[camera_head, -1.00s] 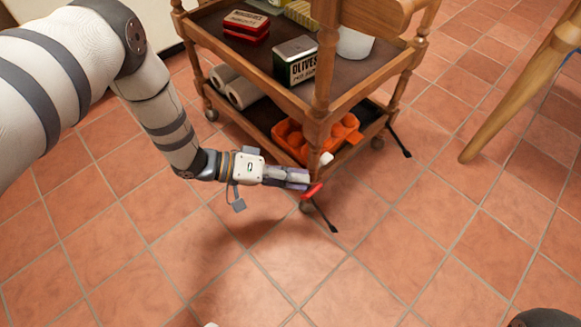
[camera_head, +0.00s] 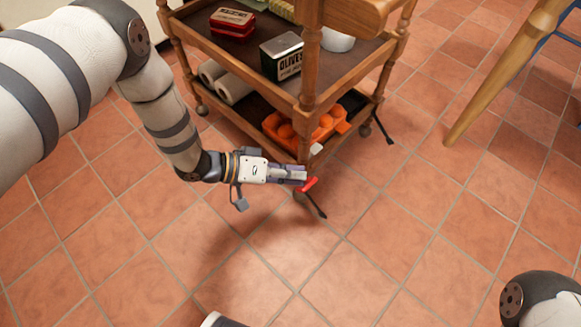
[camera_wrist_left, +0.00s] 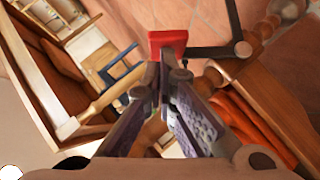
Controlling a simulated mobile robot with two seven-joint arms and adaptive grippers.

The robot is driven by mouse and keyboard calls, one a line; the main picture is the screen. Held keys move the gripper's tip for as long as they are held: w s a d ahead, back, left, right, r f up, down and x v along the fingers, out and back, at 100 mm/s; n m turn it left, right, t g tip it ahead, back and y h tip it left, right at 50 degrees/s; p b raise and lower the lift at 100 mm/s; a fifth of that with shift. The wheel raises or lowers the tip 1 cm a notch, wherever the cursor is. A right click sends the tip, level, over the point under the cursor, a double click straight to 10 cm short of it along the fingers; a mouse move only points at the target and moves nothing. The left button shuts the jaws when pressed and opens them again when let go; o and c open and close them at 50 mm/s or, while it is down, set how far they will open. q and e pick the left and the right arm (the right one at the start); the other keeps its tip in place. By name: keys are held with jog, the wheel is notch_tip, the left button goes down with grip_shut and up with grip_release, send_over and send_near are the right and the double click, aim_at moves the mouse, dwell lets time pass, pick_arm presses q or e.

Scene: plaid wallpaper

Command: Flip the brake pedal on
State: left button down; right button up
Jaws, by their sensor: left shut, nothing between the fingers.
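The brake pedal is a small red pad (camera_head: 309,184) low at the near corner of the wooden trolley (camera_head: 309,85), by a caster. My left gripper (camera_head: 303,178) reaches in from the left at pedal height, its fingertips right beside the red pad. In the left wrist view the red pad (camera_wrist_left: 168,42) lies just beyond the tips of my left gripper (camera_wrist_left: 165,72), joined to a dark bar. The fingers are together and empty. I cannot tell whether the tips touch the pad.
The trolley carries an olives tin (camera_head: 282,56), red tins (camera_head: 232,22), white rolls (camera_head: 233,88) and an orange tray (camera_head: 285,132). Another black bar (camera_head: 382,128) sticks out at its right caster. A wooden leg (camera_head: 500,85) stands at upper right. The near tiled floor is clear.

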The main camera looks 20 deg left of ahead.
pick_arm(q)
jog(key=shift+s+d+r+m+y+p, duration=0.15)
jog(key=shift+d+m+y+p, duration=0.15)
jog(key=shift+p, duration=0.2)
jog(key=shift+s+d+m+y+p, duration=0.1)
jog(key=shift+s+d+y+p, duration=0.1)
jog(key=shift+d+p, duration=0.25)
jog(key=s+d+f+m+y+p, duration=0.1)
jog(key=d+f+y, duration=0.2)
jog(key=d+f, duration=0.2)
jog(key=shift+s+f+m+t+p, duration=0.3)
jog(key=shift+s+f+m+t, duration=0.1)
jog(key=shift+f, duration=0.2)
pick_arm(e)
jog(key=shift+w+r+t, duration=0.2)
jog(key=shift+w+r, duration=0.2)
jog(key=shift+r, duration=0.3)
jog(key=shift+w+r+t, duration=0.2)
jog(key=shift+w+r, duration=0.2)
jog(key=shift+r, duration=0.25)
